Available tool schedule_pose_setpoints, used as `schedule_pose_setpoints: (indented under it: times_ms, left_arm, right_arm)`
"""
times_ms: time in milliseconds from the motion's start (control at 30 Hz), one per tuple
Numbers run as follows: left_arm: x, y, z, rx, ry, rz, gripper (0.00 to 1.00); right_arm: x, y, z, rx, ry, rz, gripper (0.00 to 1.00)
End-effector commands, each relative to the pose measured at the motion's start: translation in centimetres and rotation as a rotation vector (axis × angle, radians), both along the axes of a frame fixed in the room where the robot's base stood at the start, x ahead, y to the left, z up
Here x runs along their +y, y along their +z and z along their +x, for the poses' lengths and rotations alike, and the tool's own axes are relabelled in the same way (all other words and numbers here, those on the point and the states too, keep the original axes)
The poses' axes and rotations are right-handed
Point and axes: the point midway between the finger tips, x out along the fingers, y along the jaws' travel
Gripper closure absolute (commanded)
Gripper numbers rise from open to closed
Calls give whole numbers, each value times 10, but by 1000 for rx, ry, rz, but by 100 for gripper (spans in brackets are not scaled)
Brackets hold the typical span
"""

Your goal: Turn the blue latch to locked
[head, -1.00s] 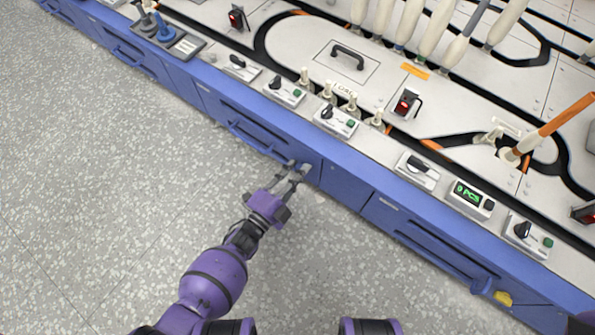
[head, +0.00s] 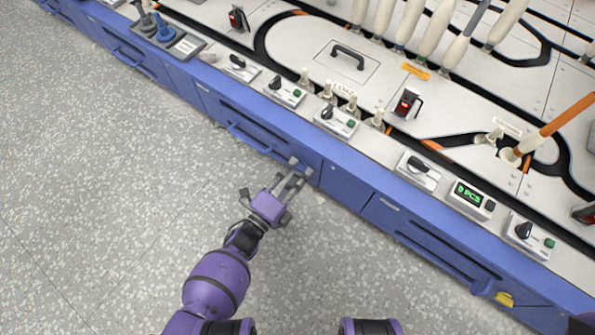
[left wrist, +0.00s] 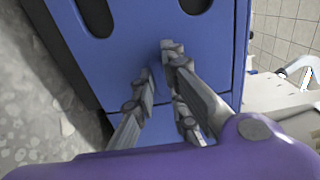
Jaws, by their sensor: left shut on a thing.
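My left gripper (head: 301,166) is at the front of the blue cabinet (head: 345,186), below the counter edge. Its fingers are closed on the blue latch, which is the same blue as the panel and mostly hidden between them. In the left wrist view, the fingertips (left wrist: 160,64) are close to the blue panel (left wrist: 125,65), one on each side of a small shaded blue part (left wrist: 157,80). The latch's exact angle cannot be made out. My right gripper is not in view.
Blue drawer handles (head: 250,138) run along the cabinet front on both sides. Switch boxes (head: 337,121) and bobbins line the counter above. The speckled floor (head: 110,180) is clear.

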Motion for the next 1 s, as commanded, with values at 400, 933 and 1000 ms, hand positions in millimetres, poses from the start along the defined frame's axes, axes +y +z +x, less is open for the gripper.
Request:
schedule_pose_setpoints:
  times_ms: [400,933,1000]
  left_arm:
    - [1,-2,-1,2,0,8,82]
    - [6,-2,-8,1,0,6,70]
    - [13,-2,-17,1,1,7,70]
  right_arm:
    - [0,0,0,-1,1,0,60]
    - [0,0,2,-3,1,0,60]
    - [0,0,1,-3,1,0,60]
